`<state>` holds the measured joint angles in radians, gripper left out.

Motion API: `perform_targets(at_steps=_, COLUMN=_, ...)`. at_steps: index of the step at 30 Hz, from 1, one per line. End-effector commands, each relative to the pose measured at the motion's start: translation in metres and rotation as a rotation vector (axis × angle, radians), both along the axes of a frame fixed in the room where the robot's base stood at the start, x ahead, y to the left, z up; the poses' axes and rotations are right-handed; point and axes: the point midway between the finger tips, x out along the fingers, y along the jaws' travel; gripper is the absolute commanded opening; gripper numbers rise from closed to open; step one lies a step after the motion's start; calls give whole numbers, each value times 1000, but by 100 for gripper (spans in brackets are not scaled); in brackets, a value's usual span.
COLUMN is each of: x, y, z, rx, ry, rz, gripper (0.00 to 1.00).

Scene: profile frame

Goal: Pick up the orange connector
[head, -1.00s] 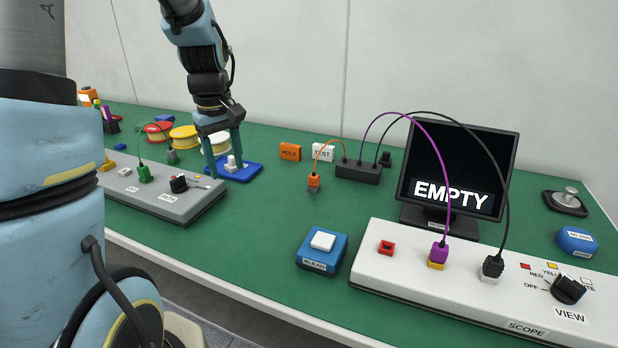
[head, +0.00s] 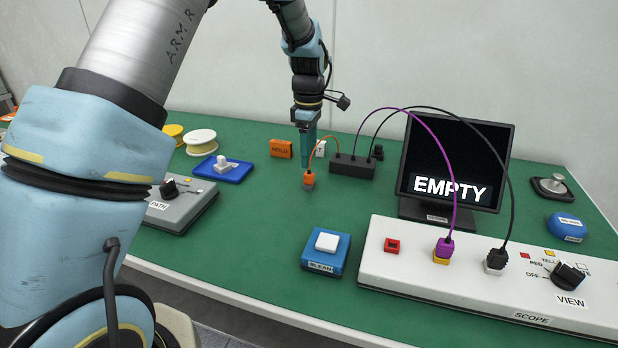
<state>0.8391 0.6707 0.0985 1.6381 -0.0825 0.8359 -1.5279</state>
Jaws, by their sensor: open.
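The orange connector (head: 308,180) is a small orange plug with a grey end, standing on the green table. Its thin orange cable arches up and back to the black block (head: 350,167). My gripper (head: 307,165) points down directly over the connector in the picture, its teal fingers ending at or just above the connector's top. The fingers line up one behind the other from this side, so the gap between them is hidden. The gripper is open, and I cannot tell whether the connector is between the fingertips.
Behind the fingers stand the orange HOLD box (head: 281,148) and the partly hidden white TEST box (head: 321,148). The blue tray (head: 238,174) is left, the blue button box (head: 326,256) in front, the monitor (head: 440,215) and white SCOPE panel (head: 450,288) right. Purple and black cables arch nearby.

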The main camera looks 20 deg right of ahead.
Motion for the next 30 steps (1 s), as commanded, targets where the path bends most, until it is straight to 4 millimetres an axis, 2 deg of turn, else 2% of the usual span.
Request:
perform_targets(at_steps=9, x=-2, y=0, z=-42, rx=3, ry=4, rz=0, gripper=60)
perform_targets(at_steps=13, x=-1, y=0, z=-50, rx=1, ry=1, rz=1, gripper=60)
perform_targets(at_steps=19, x=-1, y=0, z=-51, rx=1, ry=1, rz=0, gripper=60)
perform_targets(at_steps=30, x=-1, y=0, z=-51, rx=1, ry=1, rz=0, gripper=20)
